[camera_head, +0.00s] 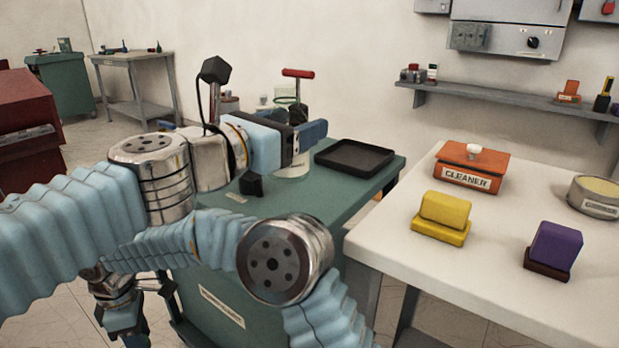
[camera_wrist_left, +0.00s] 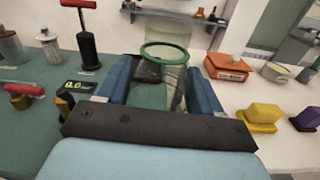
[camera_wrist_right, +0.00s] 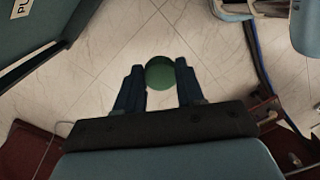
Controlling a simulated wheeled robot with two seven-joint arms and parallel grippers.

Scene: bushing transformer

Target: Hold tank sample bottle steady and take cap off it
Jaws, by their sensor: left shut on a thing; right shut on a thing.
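The clear sample bottle (camera_wrist_left: 170,78) stands upright between the two blue fingers of my left gripper (camera_wrist_left: 160,85), which is shut on its body. Its green-rimmed mouth (camera_wrist_left: 165,53) is open, with no cap on it. In the head view the bottle (camera_head: 292,170) is mostly hidden behind my left gripper (camera_head: 300,140). The round green cap (camera_wrist_right: 160,73) is between the fingertips of my right gripper (camera_wrist_right: 160,78), shut on it, with the tiled floor below. In the head view my right gripper (camera_head: 128,318) is low at the left, apart from the bottle.
The green bench (camera_head: 330,205) holds a black tray (camera_head: 358,158) and a red-handled tool (camera_head: 298,85). The white table (camera_head: 440,270) at the right carries an orange cleaner box (camera_head: 470,170), yellow block (camera_head: 443,215), purple block (camera_head: 556,247) and round tin (camera_head: 597,198).

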